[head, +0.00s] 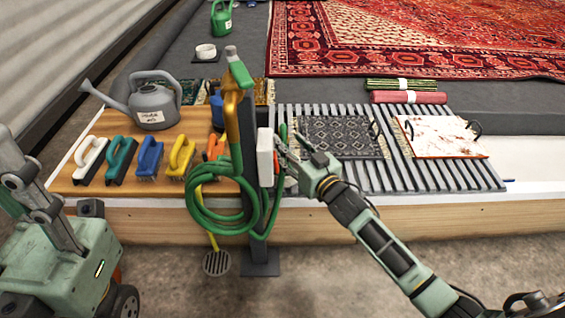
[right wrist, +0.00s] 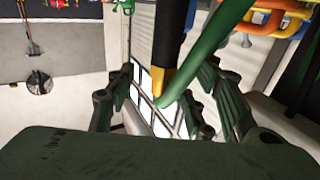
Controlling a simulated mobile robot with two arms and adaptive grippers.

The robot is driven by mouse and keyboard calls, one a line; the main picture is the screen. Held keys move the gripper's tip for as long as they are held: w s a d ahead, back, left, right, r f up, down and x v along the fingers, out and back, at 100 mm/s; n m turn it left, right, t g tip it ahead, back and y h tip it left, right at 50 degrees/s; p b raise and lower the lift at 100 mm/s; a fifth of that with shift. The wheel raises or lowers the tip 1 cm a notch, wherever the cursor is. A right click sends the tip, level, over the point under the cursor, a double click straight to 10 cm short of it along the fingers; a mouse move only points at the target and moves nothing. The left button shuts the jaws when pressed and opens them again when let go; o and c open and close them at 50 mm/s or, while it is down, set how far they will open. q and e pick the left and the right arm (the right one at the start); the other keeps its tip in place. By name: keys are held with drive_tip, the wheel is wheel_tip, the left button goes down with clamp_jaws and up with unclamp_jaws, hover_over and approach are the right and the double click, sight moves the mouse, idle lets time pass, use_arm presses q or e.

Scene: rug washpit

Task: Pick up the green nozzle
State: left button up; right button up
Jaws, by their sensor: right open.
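The green nozzle (head: 238,72) shows in the head view at the top of a dark post, with a grey tip and a gold-yellow curved handle just below it. A green hose (head: 215,215) hangs in loops lower on the post. My right gripper (head: 287,146) is open, just right of the post by a white box (head: 265,157), well below the nozzle. In the right wrist view, a green tube (right wrist: 208,52) and a black bar with a yellow end pass between the open fingers; I cannot tell which parts these are. My left gripper is not in view.
A grey watering can (head: 152,104) and several coloured brushes (head: 150,158) stand on the wooden board left of the post. A slatted rack (head: 440,172) with small rugs lies to the right. A large red rug (head: 420,40) spreads behind. The front floor is partly clear.

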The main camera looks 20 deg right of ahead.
sight(286, 142)
drive_tip(key=shift+b+x, duration=0.7)
drive_tip(key=shift+x, duration=1.2)
drive_tip(key=shift+a, duration=0.2)
drive_tip(key=shift+c, duration=0.3)
clamp_jaws()
